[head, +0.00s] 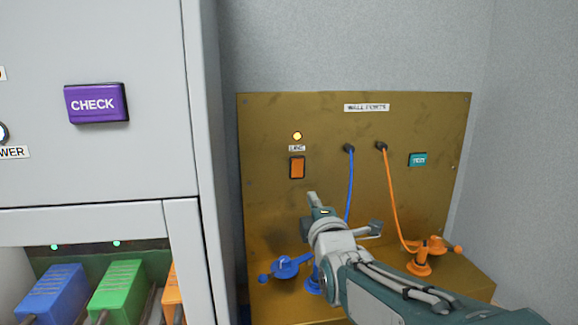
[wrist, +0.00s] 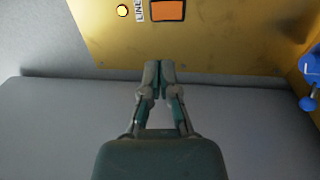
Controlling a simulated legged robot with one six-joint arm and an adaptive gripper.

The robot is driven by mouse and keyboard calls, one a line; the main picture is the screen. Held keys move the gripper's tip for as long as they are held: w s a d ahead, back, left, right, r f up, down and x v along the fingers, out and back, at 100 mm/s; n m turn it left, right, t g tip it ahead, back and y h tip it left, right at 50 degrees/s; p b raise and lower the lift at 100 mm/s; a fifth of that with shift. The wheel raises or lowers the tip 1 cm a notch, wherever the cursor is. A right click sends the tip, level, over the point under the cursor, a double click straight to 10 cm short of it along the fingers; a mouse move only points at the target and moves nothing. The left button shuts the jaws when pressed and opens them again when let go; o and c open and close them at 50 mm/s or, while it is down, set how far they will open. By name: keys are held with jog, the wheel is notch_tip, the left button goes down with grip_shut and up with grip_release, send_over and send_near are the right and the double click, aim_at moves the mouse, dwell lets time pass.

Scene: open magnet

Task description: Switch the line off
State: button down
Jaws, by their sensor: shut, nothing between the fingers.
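The line switch is an orange rectangular button (head: 297,167) on the brass wall panel (head: 265,215), below a small "LINE" label (head: 297,148). A round lamp (head: 297,136) above it glows yellow. In the wrist view the orange button (wrist: 168,10) is at the top edge, with the yellow lamp (wrist: 122,11) to its left. My gripper (head: 312,196) is in front of the panel, below and slightly right of the button in the head view. In the wrist view my gripper (wrist: 159,64) is shut and empty, its fingertips apart from the button.
A blue hose and an orange hose (head: 391,200) hang from the panel. A blue valve (head: 286,267) and an orange valve (head: 421,262) stand low in front. A teal button (head: 418,160) is at right. A grey cabinet with a purple CHECK button (head: 97,103) stands left.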

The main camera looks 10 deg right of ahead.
aim_at(297, 165)
dwell(0.3)
jog(key=w, duration=0.4)
jog(key=w+r, duration=0.1)
jog(key=w, duration=0.8)
jog(key=shift+w+r, duration=0.35)
jog(key=shift+w, duration=0.05)
jog(key=shift+w, duration=0.15)
